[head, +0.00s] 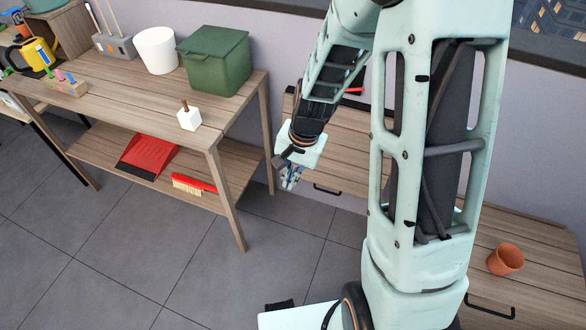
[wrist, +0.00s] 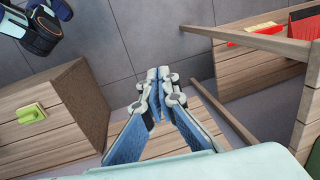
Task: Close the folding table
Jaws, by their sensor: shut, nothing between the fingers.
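A slatted wooden panel with a dark handle (head: 328,188) stands against the wall behind my arm; it may be the folding table, but my arm hides much of it. Another slatted wooden surface (head: 530,262) with a dark handle is at the lower right; I cannot tell whether the two are one piece. My gripper (head: 290,182) is in front of the panel's left part, pointing down, its fingers shut and empty. In the wrist view my gripper (wrist: 158,76) has its fingertips together above the floor, with wooden slats (wrist: 205,112) below and beside the fingers.
A wooden workbench (head: 110,102) stands at left, with a green bin (head: 215,62), a white bucket (head: 157,50) and a white block (head: 189,118). A red dustpan (head: 150,155) and brush (head: 193,185) lie on its shelf. A terracotta pot (head: 505,259) is at right. Tiled floor is clear.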

